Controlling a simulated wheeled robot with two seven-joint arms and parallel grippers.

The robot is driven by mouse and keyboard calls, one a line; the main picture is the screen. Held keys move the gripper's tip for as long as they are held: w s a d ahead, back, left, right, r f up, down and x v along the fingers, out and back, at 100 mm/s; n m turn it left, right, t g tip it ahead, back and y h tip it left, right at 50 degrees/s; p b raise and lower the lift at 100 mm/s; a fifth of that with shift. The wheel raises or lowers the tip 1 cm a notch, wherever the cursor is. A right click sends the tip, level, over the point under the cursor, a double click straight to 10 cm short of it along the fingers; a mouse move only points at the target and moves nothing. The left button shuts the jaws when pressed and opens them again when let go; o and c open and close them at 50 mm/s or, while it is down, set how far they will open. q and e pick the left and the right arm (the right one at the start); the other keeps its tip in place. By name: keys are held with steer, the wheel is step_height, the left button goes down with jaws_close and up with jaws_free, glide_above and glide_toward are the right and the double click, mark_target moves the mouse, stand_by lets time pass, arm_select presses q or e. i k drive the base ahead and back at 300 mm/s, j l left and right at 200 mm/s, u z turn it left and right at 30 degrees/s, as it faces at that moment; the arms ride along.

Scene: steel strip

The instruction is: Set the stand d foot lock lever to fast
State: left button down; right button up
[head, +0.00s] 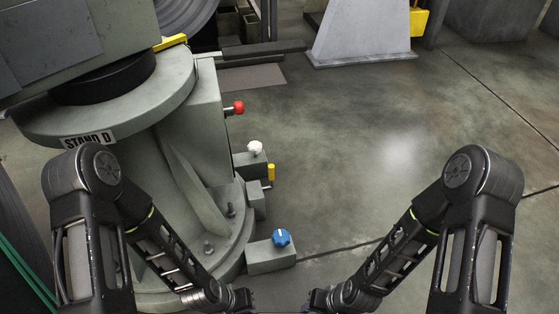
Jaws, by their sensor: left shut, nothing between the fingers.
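Stand D (181,135), a grey-green pedestal with a "STAND D" label (88,140), fills the left. Low on its right side are a yellow-handled lever (271,172) on a small box, a white knob (255,147) and a blue knob (281,237) with a white mark on a foot box. A red knob (238,107) sticks out higher up. No lever label is legible, so I cannot tell which is the foot lock lever or its setting. My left gripper (243,301) is shut and empty at the bottom edge, apart from the controls. My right gripper (318,301) is beside it, its fingers unclear.
Open concrete floor (400,130) lies right of the stand. A pale grey machine base (360,35) and a yellow box (418,21) stand at the back. Dark flat plates (250,77) lie behind the stand. Bolts (208,247) rise from the stand's foot.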

mark_target(271, 167)
steer(key=i+l+u, duration=0.25)
steer(key=l, duration=0.85)
steer(key=l+u, duration=0.2)
steer(key=l, duration=0.9)
steer(key=i+l+u, duration=0.25)
steer(key=l, duration=0.35)
steer(key=i+l+u, duration=0.1)
steer(key=i+l, duration=0.15)
steer(key=i+l+u, duration=0.15)
steer(key=l, duration=0.2)
steer(key=i+l, duration=0.15)
steer(key=i, duration=0.15)
steer(key=i+l+u, duration=0.1)
steer(key=i, duration=0.25)
